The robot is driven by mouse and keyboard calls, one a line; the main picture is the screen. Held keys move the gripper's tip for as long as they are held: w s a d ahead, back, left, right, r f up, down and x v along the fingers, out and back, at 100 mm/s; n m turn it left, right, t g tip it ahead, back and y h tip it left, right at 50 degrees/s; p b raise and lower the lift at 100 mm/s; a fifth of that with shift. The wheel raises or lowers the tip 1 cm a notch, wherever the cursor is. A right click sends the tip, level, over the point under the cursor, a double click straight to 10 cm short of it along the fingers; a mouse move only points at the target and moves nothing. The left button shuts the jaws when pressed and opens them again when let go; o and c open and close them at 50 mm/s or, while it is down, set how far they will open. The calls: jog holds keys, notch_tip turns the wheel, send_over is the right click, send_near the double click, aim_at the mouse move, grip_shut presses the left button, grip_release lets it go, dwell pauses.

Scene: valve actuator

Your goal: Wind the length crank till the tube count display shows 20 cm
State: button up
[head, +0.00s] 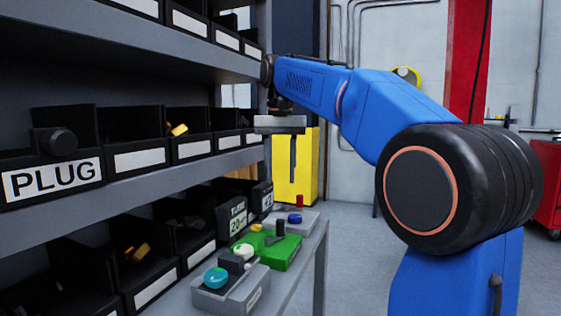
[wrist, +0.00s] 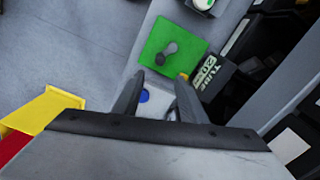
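A green box (head: 268,250) on the lower shelf carries a dark grey crank (head: 276,236). In the wrist view the green box (wrist: 152,38) and crank (wrist: 172,52) lie beyond my fingertips. A dark display (head: 237,218) marked TUBE stands left of the green box and seems to read 20; its smaller text is not legible. It also shows in the wrist view (wrist: 208,75). My gripper (head: 293,178) points down above the far end of the shelf. In the wrist view its fingers (wrist: 157,84) are apart, with nothing held between them. It is clear of the crank.
A grey box with a blue knob (head: 295,219) and red post is behind the green one, below my gripper. Bins (head: 140,162) line the shelves at left. A yellow cabinet (head: 310,165) stands behind.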

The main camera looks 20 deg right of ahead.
jog(key=shift+r, duration=1.45)
jog(key=shift+s, duration=0.1)
jog(key=s+f+n+t, duration=0.2)
jog(key=s+f, duration=1.2)
jog(key=f, duration=0.4)
jog(key=s+f+n+t, duration=0.2)
jog(key=s+f+n, duration=0.1)
jog(key=s+f, duration=1.1)
notch_tip(320, 180, down, 4)
jog(key=shift+s+a+r+t, duration=0.1)
jog(key=shift+s+a+t, duration=0.1)
jog(key=shift+a+t, duration=0.2)
